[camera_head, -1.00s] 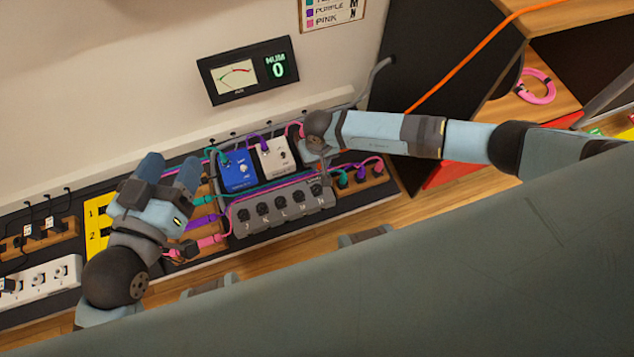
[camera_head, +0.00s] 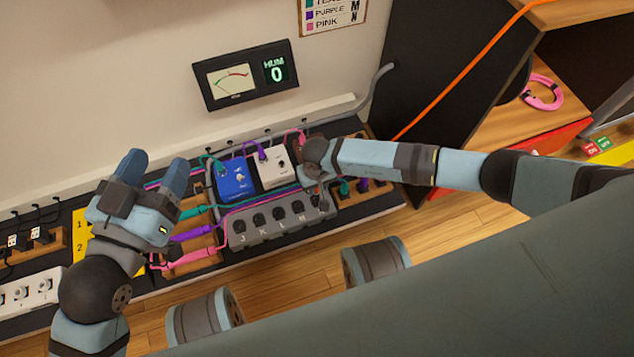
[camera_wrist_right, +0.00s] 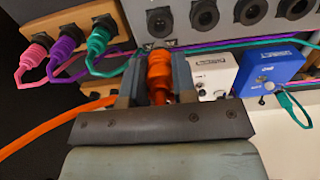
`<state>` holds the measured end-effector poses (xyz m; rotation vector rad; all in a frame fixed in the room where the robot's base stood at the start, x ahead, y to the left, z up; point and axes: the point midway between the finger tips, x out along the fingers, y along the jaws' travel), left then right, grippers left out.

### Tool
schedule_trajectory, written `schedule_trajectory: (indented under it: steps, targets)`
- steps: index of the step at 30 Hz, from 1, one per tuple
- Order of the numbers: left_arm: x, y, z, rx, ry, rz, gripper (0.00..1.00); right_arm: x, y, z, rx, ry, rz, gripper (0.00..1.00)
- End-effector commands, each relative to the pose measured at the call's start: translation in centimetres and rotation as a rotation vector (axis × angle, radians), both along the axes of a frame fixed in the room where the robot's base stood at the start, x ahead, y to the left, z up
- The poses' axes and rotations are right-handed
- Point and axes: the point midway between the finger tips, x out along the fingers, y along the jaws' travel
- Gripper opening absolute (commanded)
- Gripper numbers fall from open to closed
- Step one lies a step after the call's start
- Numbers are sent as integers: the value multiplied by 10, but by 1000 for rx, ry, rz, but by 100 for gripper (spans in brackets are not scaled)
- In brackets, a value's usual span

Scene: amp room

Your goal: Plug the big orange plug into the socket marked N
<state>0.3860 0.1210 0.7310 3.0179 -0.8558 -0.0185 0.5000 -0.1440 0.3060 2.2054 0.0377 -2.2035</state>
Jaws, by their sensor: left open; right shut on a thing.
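The big orange plug (camera_wrist_right: 159,78) is between the fingers of my right gripper (camera_wrist_right: 155,74) in the right wrist view, with its orange cable trailing left. The grey socket box (camera_head: 262,233) has a row of black sockets lettered J onward. The end socket (camera_wrist_right: 160,21), at the box's right end in the head view, is just beyond the plug's tip; its letter is hidden. I cannot tell whether the tip touches it. In the head view my right gripper (camera_head: 314,172) covers the plug. My left gripper (camera_head: 153,170) is open and empty, left of the box.
A blue pedal (camera_head: 235,180) and a white pedal (camera_head: 272,168) stand behind the box. Pink, purple and teal plugs (camera_wrist_right: 100,40) sit in a wooden block beside it. Teal, purple and pink cables cross nearby. A meter (camera_head: 245,75) reading HUM 0 is on the wall.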

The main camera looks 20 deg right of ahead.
Motion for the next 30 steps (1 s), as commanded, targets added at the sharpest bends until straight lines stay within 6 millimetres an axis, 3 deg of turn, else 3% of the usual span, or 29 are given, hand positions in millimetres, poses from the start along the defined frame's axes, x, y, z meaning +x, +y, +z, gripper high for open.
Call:
schedule_trajectory:
  steps: [30]
  targets:
    - [13, 9, 8, 107, -200, 7, 60, 0, 0, -49, -1, 0, 0, 3]
